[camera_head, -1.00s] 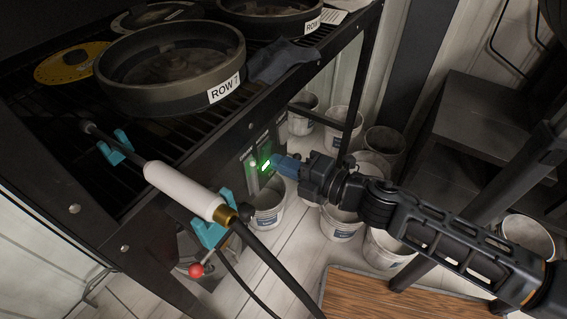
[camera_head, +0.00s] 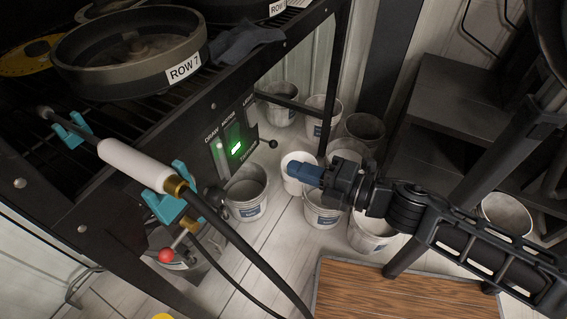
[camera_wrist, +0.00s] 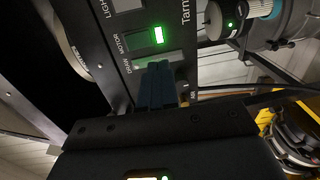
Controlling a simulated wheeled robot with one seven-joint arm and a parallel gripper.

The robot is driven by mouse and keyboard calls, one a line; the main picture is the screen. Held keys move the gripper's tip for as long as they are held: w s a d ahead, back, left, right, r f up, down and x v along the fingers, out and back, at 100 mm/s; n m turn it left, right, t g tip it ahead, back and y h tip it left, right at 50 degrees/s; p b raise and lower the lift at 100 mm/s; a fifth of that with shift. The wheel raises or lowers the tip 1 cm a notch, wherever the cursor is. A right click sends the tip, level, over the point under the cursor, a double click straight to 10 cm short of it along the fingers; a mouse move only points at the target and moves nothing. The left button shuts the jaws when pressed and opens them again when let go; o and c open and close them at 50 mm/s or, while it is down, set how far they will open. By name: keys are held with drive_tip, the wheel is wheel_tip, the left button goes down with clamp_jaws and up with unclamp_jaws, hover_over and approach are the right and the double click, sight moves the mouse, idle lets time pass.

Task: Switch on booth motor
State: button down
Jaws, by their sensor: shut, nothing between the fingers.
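In the wrist view the blue fingers (camera_wrist: 157,84) overlap the panel's lower edge in the picture, below the lit switch. The motor itself cannot be made out.
A white-handled wand (camera_head: 130,163) lies in teal clips along the bench front, its cable hanging down. A round ROW 7 pan (camera_head: 130,75) stands on the rack. Several white buckets (camera_head: 246,192) are on the floor below. A short lever with a black knob (camera_head: 272,143) sticks out near the panel.

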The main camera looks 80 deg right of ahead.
drive_tip(key=shift+v, duration=0.9)
drive_tip(key=shift+f, duration=0.2)
drive_tip(key=s+a+r+m+y+p, duration=0.1)
drive_tip(key=a+r+m+y, duration=0.1)
drive_tip(key=a+r+m, duration=0.2)
drive_tip(key=s+a+r+m+g+y+p, duration=0.1)
drive_tip(key=a+r+m, duration=0.3)
drive_tip(key=a+m, duration=0.6)
drive_tip(key=s+a+y, duration=0.1)
drive_tip(key=a, duration=0.2)
drive_tip(key=shift+m+g+y, duration=0.3)
drive_tip(key=shift+m, duration=0.1)
drive_tip(key=shift+r, duration=0.1)
